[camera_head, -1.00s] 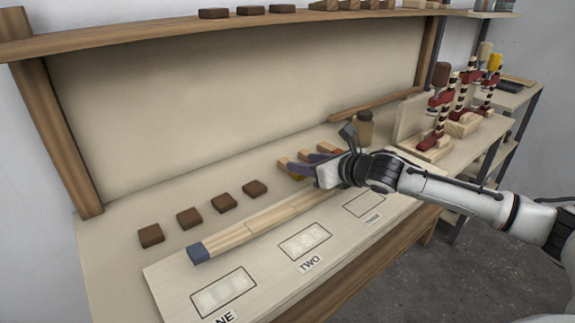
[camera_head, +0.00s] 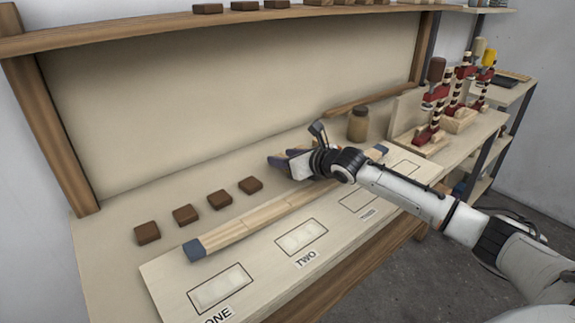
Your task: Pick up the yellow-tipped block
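My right gripper (camera_head: 281,158) reaches in from the right, low over the bench behind the long wooden strip. Its dark fingertips point left, and I cannot make out the gap between them. The small blocks with coloured tips are almost wholly hidden behind the gripper; only slivers of wood tone show beside the fingers. I cannot pick out the yellow tip or tell whether a finger touches a block. My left gripper is out of view.
A blue-ended wooden strip (camera_head: 240,229) lies along the board with marked boxes (camera_head: 219,288). Several brown blocks (camera_head: 183,215) sit behind it. A jar (camera_head: 358,125) stands beyond my gripper. Red clamps (camera_head: 432,115) stand at the right. A shelf (camera_head: 150,30) runs above.

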